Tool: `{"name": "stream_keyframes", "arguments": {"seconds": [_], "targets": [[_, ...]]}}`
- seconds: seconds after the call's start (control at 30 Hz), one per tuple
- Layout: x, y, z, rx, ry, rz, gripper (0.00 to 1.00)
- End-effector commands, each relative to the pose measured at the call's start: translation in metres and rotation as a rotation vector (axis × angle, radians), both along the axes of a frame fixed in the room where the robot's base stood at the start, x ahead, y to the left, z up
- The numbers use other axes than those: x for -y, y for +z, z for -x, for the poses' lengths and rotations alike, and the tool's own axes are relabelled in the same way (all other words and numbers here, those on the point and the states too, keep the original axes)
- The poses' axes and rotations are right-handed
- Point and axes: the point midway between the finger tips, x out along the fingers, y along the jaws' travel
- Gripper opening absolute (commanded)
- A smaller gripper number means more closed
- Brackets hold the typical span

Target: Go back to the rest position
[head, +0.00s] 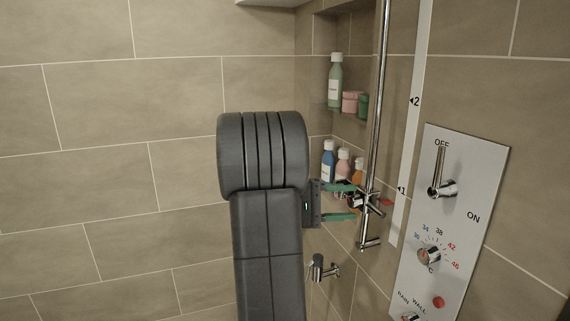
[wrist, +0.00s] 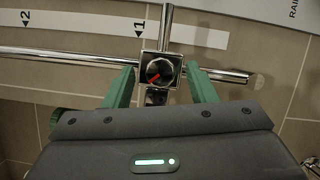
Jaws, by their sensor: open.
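My gripper (head: 354,202) is open in the head view, its green fingers pointing right at the shower rail (head: 376,110). In the wrist view my gripper (wrist: 160,84) has its two green fingers apart, one on each side of a chrome slider knob (wrist: 160,70) with a red mark. The knob sits on the rail, which runs across the wrist view. I cannot tell whether the fingers touch the knob. My dark grey arm stands in the middle of the head view and hides part of the tiled wall behind it.
A shower panel (head: 470,160) with a lever and a temperature dial is on the right. A white scale strip (head: 408,130) marked 1 and 2 runs beside the rail. Niche shelves hold bottles (head: 335,85) and jars. A chrome fitting (head: 320,270) is below. The left wall is bare.

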Motion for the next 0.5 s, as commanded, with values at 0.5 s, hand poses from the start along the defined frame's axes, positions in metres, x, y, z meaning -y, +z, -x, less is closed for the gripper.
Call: {"name": "stream_keyframes", "arguments": {"seconds": [0.5], "targets": [[-0.081, -0.005, -0.004, -0.004, 0.006, 0.002, 0.51]]}}
